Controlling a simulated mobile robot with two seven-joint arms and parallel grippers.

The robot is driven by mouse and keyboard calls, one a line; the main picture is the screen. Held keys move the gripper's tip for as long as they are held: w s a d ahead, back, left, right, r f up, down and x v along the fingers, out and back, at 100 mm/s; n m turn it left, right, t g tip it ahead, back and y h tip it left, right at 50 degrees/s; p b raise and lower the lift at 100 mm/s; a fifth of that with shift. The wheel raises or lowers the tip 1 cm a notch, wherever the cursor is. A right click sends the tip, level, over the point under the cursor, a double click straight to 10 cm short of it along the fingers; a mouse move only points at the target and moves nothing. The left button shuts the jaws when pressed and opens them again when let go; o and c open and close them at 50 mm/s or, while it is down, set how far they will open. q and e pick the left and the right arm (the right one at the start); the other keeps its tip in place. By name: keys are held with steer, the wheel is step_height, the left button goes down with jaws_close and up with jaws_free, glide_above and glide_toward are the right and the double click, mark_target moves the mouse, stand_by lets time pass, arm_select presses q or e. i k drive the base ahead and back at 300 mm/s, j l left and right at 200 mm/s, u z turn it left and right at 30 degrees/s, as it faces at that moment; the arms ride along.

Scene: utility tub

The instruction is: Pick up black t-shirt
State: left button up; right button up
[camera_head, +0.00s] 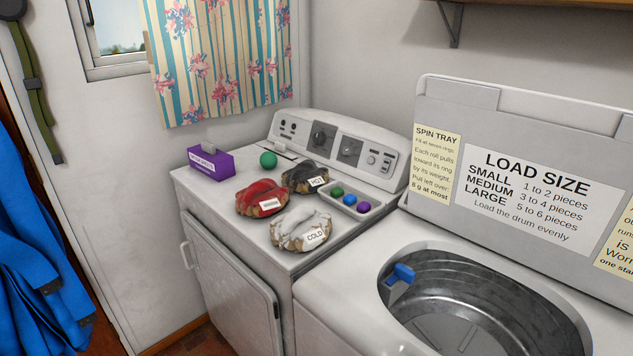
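A black folded cloth bundle with a tan scalloped edge (300,180), which looks like the black t-shirt, lies on top of the left-hand machine, near its control panel. It bears a white label reading "HOT". A red bundle (258,194) lies in front of it to the left, and a white bundle labelled "COLD" (290,229) lies in front of it, nearer the front edge. The red bundle's label is too small to read. Neither of my grippers shows in the head view.
A purple box (203,167), a green ball (268,159) and a small tray (342,208) with coloured balls share the machine top. At right, a washer's open drum (450,310) has a blue piece (400,272) at its rim, below a raised lid (450,130).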

mark_target(306, 178)
steer(key=z, duration=0.55)
steer(key=j+z, duration=0.25)
steer(key=z, duration=0.2)
steer(key=j+z, duration=0.25)
steer(key=z, duration=0.15)
steer(key=j+z, duration=0.2)
steer(key=z, duration=0.25)
steer(key=k+j+z, duration=0.25)
steer(key=j, duration=0.2)
steer(key=k+j+z, duration=0.3)
steer(key=j, duration=0.15)
